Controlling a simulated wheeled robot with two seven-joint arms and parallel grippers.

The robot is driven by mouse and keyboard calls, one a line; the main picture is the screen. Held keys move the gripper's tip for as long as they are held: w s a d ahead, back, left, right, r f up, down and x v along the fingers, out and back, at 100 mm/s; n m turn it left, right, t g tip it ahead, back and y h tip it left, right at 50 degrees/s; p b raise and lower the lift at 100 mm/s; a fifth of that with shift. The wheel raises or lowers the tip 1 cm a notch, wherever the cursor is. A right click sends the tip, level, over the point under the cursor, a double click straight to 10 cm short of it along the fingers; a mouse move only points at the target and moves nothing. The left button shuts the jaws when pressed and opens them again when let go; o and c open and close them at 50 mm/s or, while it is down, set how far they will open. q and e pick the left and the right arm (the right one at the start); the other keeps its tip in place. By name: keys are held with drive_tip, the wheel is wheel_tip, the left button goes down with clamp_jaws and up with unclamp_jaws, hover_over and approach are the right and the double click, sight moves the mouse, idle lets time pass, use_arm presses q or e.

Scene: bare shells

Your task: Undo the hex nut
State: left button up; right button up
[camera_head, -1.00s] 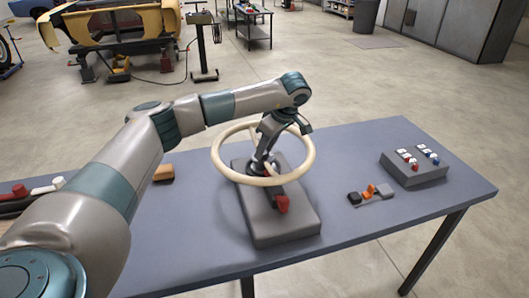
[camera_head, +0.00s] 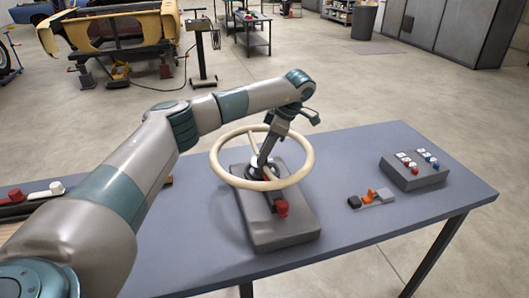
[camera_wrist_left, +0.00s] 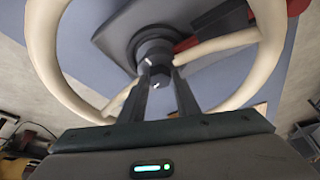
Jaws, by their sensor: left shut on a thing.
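A cream-coloured wheel (camera_head: 217,172) sits level above a grey block (camera_head: 276,237) on the table, and it also curves around my gripper in the left wrist view (camera_wrist_left: 268,55). At its hub is a dark round fastening (camera_wrist_left: 154,46), which I take for the hex nut; its six sides are not clear. My left gripper (camera_head: 262,164) reaches down inside the wheel's ring, tilted. Its two fingers (camera_wrist_left: 163,70) close on the nut at the hub, and their tips partly hide it. My right gripper is not in view.
On the blue-grey table (camera_head: 345,160) to the right are a small switch piece (camera_head: 370,198) and a grey button box (camera_head: 415,177). A red-and-white-handled item (camera_head: 40,192) is at the left, partly behind my arm.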

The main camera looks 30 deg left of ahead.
use_arm(q)
drive_tip(key=o, duration=1)
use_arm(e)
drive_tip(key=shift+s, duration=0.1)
use_arm(q)
drive_tip(key=shift+o, duration=0.2)
drive_tip(key=shift+w+d+r, duration=0.1)
drive_tip(key=shift+d+r, duration=0.05)
drive_tip(key=shift+r, duration=0.3)
drive_tip(key=b+v, duration=0.1)
drive_tip(key=v, duration=0.3)
drive_tip(key=shift+w+d+r, duration=0.1)
drive_tip(key=shift+d+r, duration=0.05)
drive_tip(key=shift+r, duration=0.2)
drive_tip(key=v, duration=1.1)
drive_tip(key=shift+r, duration=0.3)
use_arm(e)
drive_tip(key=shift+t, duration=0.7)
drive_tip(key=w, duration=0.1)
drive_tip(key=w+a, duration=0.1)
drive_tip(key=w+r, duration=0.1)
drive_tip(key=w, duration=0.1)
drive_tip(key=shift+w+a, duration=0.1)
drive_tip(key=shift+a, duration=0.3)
use_arm(q)
drive_tip(key=shift+d, duration=0.15)
